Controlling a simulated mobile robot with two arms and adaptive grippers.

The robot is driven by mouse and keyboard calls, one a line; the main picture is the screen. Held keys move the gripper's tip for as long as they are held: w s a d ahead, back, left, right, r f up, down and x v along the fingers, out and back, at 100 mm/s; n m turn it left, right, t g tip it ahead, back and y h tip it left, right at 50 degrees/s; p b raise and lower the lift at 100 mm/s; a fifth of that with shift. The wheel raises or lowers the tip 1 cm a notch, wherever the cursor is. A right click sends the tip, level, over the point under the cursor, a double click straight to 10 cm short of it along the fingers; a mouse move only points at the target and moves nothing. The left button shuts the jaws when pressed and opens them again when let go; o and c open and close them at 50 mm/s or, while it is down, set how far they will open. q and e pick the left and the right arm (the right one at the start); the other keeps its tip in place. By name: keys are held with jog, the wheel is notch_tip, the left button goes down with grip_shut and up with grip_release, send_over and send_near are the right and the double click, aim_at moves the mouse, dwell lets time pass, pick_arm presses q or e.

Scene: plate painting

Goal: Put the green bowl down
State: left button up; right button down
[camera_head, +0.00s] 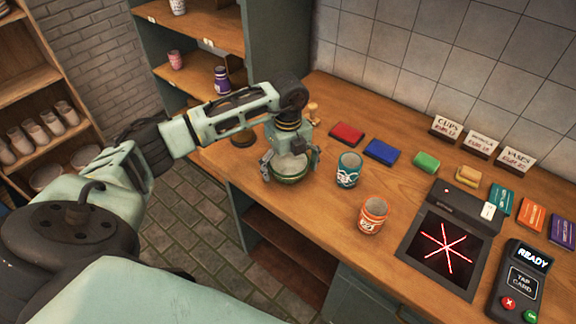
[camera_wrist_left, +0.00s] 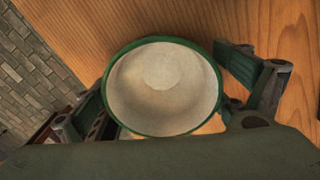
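The green bowl (camera_head: 290,179), green outside and pale inside, is upright at the left end of the wooden counter, near its front edge. In the left wrist view the bowl (camera_wrist_left: 163,85) fills the middle, its opening facing the camera. My left gripper (camera_head: 290,160) points down over it, one finger on each side. The left wrist view shows the gripper (camera_wrist_left: 165,82) with its fingertips at opposite sides of the rim, seemingly holding it. Whether the bowl's base touches the counter is hidden. My right gripper is not in view.
A teal cup (camera_head: 348,170) and an orange cup (camera_head: 372,215) stand right of the bowl. A dark panel with red lines (camera_head: 445,248) and a card reader (camera_head: 519,281) are at the right.

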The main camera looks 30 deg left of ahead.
aim_at(288, 173)
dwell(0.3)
pick_arm(q)
jog(key=shift+r, duration=0.2)
jog(key=shift+w+r, duration=0.1)
jog(key=shift+r, duration=0.2)
notch_tip(288, 173, up, 11)
jog(key=b, duration=0.3)
jog(key=shift+r, duration=0.2)
dwell(1.0)
